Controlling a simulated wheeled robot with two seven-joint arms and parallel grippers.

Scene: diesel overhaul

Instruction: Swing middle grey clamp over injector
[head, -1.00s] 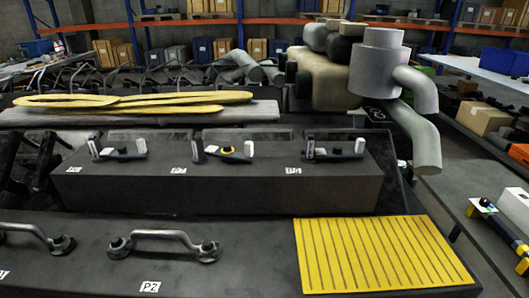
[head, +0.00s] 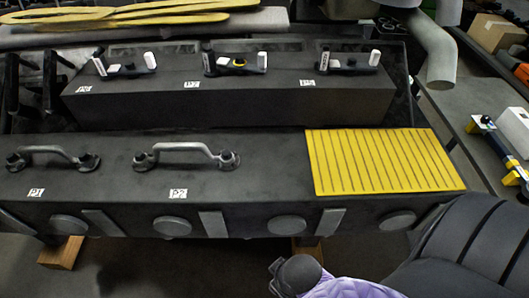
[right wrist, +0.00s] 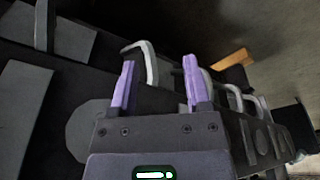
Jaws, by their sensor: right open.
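The middle clamp (head: 232,65) lies on top of the dark block (head: 240,100), between two similar clamps, the left one (head: 127,69) and the right one (head: 346,66). It is a dark bar with a yellow ring at its centre and a white upright piece at its right end. A dark upright post with a light top, perhaps the injector, stands at its left end. My right gripper (right wrist: 160,84) is open and empty in the right wrist view, its purple fingers apart near the front ledge's handles. It is well short of the clamps. My left gripper is out of view.
The front ledge (head: 110,190) carries grey handles, one (head: 186,152) beside a P2 label, and a yellow ribbed pad (head: 380,162) at right. Yellow strips (head: 150,17) lie behind the block. A grey pipe (head: 438,50) rises at back right. A wooden block (head: 61,252) is below.

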